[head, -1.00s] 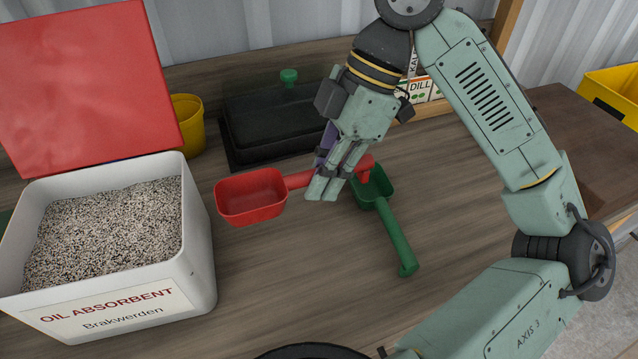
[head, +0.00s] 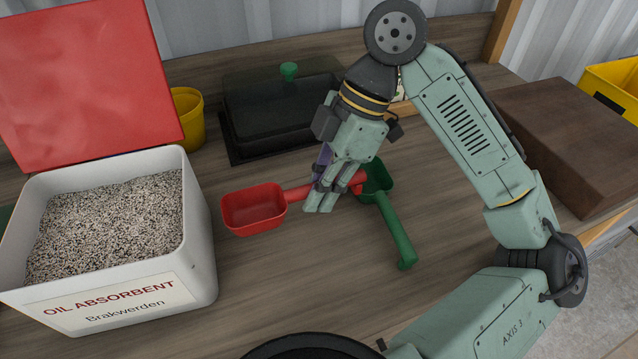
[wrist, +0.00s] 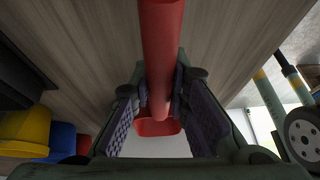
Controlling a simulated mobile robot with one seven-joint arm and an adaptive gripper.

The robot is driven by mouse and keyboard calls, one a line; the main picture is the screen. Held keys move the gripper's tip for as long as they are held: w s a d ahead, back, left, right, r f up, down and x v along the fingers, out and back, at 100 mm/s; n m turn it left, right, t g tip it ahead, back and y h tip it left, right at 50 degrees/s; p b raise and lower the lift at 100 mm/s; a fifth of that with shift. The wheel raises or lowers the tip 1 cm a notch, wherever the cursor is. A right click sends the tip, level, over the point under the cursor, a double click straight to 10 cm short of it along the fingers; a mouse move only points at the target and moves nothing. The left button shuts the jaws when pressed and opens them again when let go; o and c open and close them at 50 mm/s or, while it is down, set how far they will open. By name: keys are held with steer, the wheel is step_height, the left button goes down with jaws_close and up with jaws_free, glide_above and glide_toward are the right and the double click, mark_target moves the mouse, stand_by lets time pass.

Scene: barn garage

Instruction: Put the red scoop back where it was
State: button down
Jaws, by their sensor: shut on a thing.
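The red scoop (head: 254,208) is held by its handle in my gripper (head: 320,208), with its open bowl pointing left in the head view. My gripper is shut on the handle; in the wrist view the red handle (wrist: 160,45) runs between the two fingers. The bowl is low over the wooden bench, right of the white absorbent box. I cannot tell whether it touches the bench. The handle's end lies close to the bowl of a green scoop (head: 396,232), and I cannot tell whether they touch.
The white box (head: 200,250) of grey granules stands at left with its red lid (head: 85,80) open. A yellow pot (head: 188,115) and a black lidded tray (head: 265,125) are behind. A brown block (head: 575,140) is at right. The bench (head: 290,280) in front of the red scoop is clear.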

steer(key=c, duration=1.5)
jaws_free()
steer(key=shift+c, duration=0.2)
steer(key=v, duration=1.3)
steer(key=shift+r, duration=0.15)
steer(key=shift+s+a, duration=0.1)
